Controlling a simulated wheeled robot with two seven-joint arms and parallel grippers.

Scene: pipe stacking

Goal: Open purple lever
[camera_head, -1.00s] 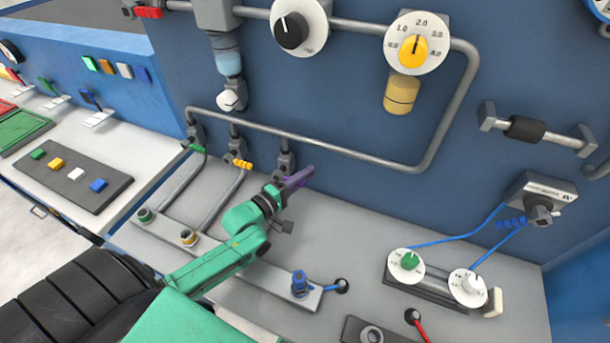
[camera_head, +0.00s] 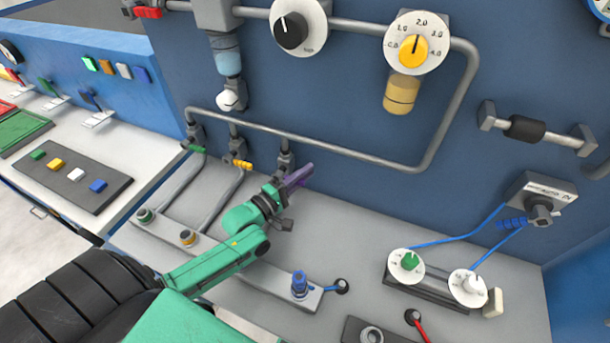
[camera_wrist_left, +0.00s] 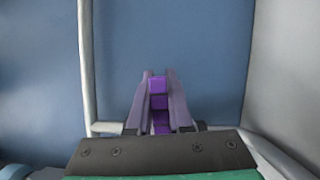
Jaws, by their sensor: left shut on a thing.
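The purple lever (camera_wrist_left: 158,102) shows between the two fingers of my left gripper (camera_wrist_left: 158,85) in the left wrist view. The fingers are shut on it, one on each side. In the head view my left gripper (camera_head: 292,182) is at the third valve (camera_head: 285,160) under the grey pipe, and a purple part shows at its fingertips. Most of the lever is hidden by the gripper there. My right gripper is not in view.
A green lever (camera_head: 195,148) and a yellow lever (camera_head: 242,165) sit on valves to the left. The grey pipe (camera_head: 330,150) runs along the blue wall just above. A blue fitting (camera_head: 299,284) stands in front on the grey bench. Bench to the right is partly clear.

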